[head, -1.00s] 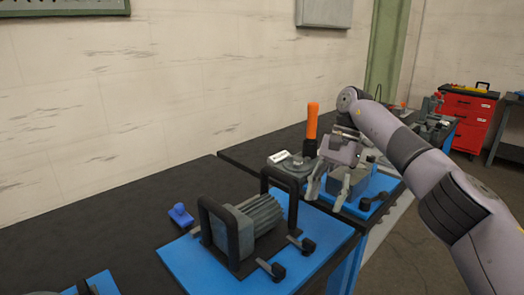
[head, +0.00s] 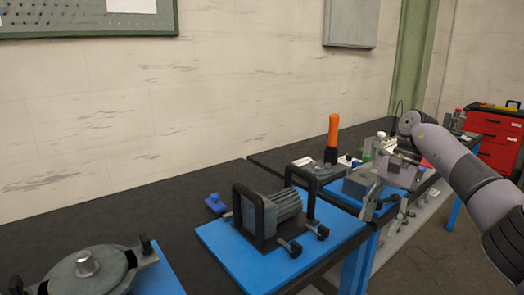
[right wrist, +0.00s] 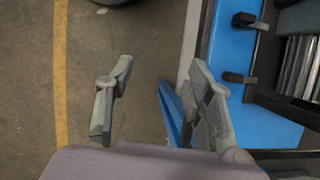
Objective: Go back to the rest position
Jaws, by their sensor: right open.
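My right gripper (head: 384,212) hangs at the end of my right arm, to the right of the motor in the head view. Its two fingers are apart, with nothing between them. In the right wrist view the open fingers (right wrist: 160,70) show over the floor, beside the table edge. The grey finned motor (head: 272,215), with black handles, sits on a blue plate (head: 225,243) on the near table. The gripper is apart from it. My left gripper is not in view.
A grey round housing with a shaft (head: 88,268) is at the lower left. A blue part (head: 214,203) lies behind the motor. An orange-and-black cylinder (head: 333,132) stands on the far table. A red cabinet (head: 497,152) is at the right. Floor is open at lower right.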

